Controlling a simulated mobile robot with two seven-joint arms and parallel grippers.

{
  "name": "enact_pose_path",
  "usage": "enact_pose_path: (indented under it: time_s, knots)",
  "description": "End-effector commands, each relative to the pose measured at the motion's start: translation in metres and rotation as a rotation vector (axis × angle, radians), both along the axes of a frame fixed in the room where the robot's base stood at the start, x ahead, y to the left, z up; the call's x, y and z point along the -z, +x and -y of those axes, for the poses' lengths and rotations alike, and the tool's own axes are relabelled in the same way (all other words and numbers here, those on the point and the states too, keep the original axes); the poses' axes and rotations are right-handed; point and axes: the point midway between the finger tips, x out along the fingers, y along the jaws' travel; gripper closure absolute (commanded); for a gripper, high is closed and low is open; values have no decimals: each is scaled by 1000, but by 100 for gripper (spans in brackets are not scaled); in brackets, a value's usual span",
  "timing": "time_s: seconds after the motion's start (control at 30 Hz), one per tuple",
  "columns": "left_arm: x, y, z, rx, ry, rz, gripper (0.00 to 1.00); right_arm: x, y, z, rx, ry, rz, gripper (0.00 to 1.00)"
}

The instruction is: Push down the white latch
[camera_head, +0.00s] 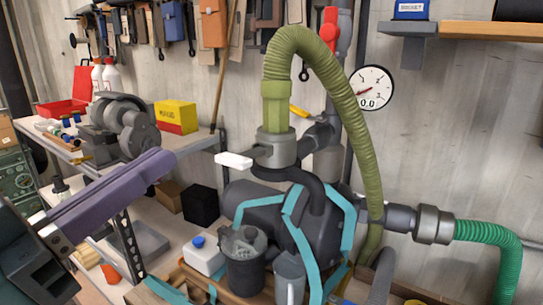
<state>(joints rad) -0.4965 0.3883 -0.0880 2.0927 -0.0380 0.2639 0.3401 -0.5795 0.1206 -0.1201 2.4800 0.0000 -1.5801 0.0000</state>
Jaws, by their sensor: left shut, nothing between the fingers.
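The white latch (233,160) is a short bar that sticks out to the left, nearly level, from the grey coupling (276,149) under the olive-green hose (279,100). My left gripper (160,164) comes in from the lower left. Its long purple fingers are shut with nothing between them and point up and to the right. In the picture the fingertips lie left of the latch at about its height, with a clear gap between them. The depth between them is hard to judge. My right gripper is not in view.
A grey pump (265,208) with teal straps sits below the coupling, with a dark canister (243,262) and white jug (203,254) in front. A bench shelf with a grey machine (122,127) and a yellow box (176,117) stands behind the fingers. A gauge (371,88) hangs right.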

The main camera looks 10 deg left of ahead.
Motion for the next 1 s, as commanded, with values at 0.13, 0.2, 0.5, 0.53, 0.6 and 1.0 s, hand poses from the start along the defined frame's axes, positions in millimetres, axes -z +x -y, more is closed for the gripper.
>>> enact_pose_path:
  time_s: [0.13, 0.2, 0.5, 0.53, 0.6, 1.0]
  knots:
    - [-1, 2, 0, -1, 0, 0, 100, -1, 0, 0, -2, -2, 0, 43]
    - [-2, 5, 2, -2, 0, -1, 100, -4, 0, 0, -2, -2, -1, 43]
    - [-18, 53, 19, -2, -2, 1, 100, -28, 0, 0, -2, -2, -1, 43]
    - [-19, 59, 21, -3, -2, 1, 100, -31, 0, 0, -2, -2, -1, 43]
    - [-23, 73, 26, -1, -1, 1, 100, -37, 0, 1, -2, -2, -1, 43]
    - [13, 89, 32, -2, 1, -3, 100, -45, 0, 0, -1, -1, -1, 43]
